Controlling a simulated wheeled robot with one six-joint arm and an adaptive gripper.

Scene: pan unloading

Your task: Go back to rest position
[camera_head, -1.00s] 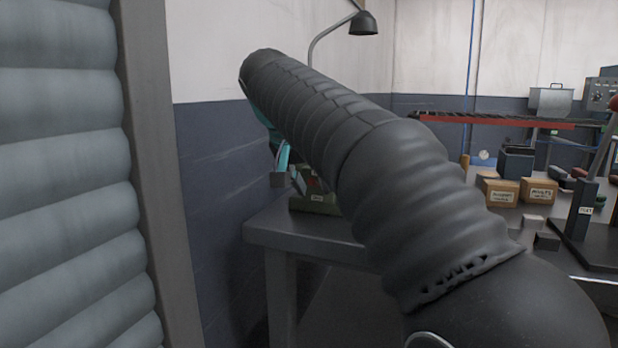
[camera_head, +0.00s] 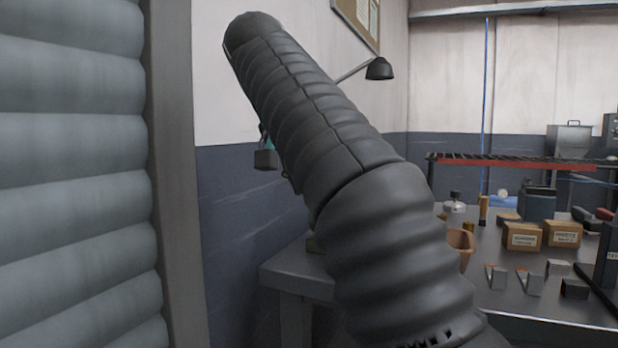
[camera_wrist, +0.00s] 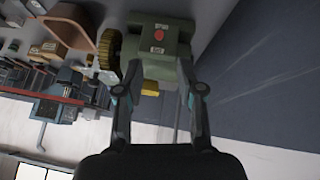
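In the wrist view, my gripper (camera_wrist: 160,76) has its two fingers spread apart with nothing seen held between them. A green box-shaped device (camera_wrist: 158,48) with a red button shows beyond the fingertips, apparently on the table below. In the head view my arm is raised and leans up to the left. Most of my gripper is hidden behind it; only a small dark block-like part (camera_head: 265,160) shows at its left side, clear of the table. The green device is almost wholly hidden behind my arm there.
A grey table (camera_head: 285,280) stands behind my arm. On it are a brown open container (camera_head: 461,246), cardboard boxes (camera_head: 522,237) and small metal blocks. A lamp (camera_head: 379,69) hangs behind the arm. A ribbed grey shutter (camera_head: 75,180) stands close on the left.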

